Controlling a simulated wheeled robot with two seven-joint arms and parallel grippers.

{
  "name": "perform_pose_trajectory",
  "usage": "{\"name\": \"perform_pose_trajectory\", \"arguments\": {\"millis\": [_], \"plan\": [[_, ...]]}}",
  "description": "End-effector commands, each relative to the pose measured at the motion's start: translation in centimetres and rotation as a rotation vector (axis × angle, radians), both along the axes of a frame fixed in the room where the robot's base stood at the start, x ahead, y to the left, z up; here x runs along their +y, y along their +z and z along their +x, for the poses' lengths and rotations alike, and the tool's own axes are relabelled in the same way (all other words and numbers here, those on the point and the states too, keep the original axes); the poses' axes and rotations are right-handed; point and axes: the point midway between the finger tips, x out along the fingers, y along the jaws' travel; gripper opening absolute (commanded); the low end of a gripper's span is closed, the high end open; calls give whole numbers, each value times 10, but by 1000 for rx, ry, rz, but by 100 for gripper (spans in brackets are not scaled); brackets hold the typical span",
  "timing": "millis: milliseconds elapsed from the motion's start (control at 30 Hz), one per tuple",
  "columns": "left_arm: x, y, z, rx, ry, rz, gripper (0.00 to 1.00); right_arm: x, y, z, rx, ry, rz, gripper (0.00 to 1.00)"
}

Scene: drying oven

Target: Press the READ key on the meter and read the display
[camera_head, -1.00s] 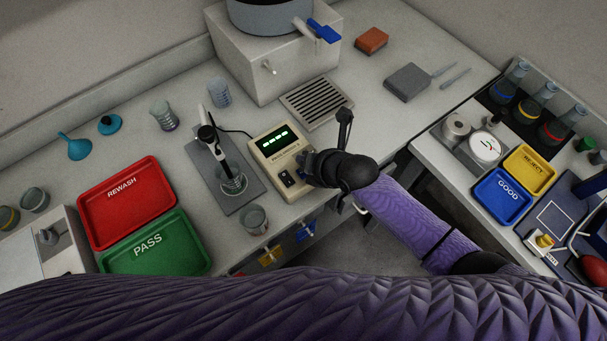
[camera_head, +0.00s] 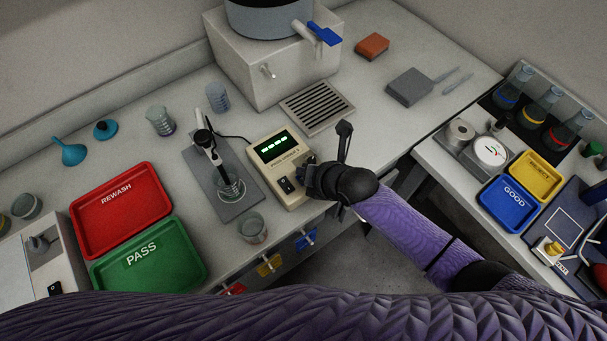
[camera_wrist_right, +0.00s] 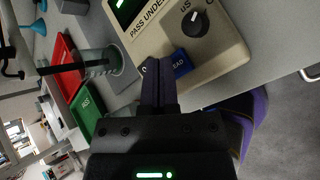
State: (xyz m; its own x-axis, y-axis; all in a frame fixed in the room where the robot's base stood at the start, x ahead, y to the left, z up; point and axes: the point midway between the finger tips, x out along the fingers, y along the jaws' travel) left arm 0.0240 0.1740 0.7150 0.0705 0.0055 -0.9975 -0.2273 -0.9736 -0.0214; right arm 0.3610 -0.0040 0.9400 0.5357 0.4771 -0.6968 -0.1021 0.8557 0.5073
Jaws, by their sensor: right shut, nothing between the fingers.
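The meter (camera_head: 280,152) is a beige box on the bench with a dark display showing green segments that are too small to read. In the right wrist view the meter (camera_wrist_right: 215,58) shows a black knob, the words "PASS UNDER" and a blue READ key (camera_wrist_right: 181,63). My right gripper (camera_wrist_right: 158,62) is shut and empty, with its tips at the meter's face right beside the READ key; I cannot tell whether they touch it. In the head view my right gripper (camera_head: 308,178) covers the meter's lower right part. My left gripper is not in view.
A probe stand (camera_head: 222,175) with a beaker (camera_head: 231,189) stands left of the meter, and another beaker (camera_head: 253,228) is in front. Red (camera_head: 118,200) and green (camera_head: 150,262) trays lie at left. A vent grille (camera_head: 317,107) lies behind the meter.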

Motion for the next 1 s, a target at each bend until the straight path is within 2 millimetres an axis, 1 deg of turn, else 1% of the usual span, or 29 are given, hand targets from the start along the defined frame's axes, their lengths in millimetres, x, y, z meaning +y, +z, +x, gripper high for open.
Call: {"name": "perform_pose_trajectory", "arguments": {"millis": [267, 600, 1000], "plan": [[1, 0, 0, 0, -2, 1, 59, 0, 0, 0, 0, 0, 0, 0], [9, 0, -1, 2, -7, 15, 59, 0, 0, 0, 0, 0, 0, 0], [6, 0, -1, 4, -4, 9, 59, 0, 0, 0, 0, 0, 0, 0]]}}
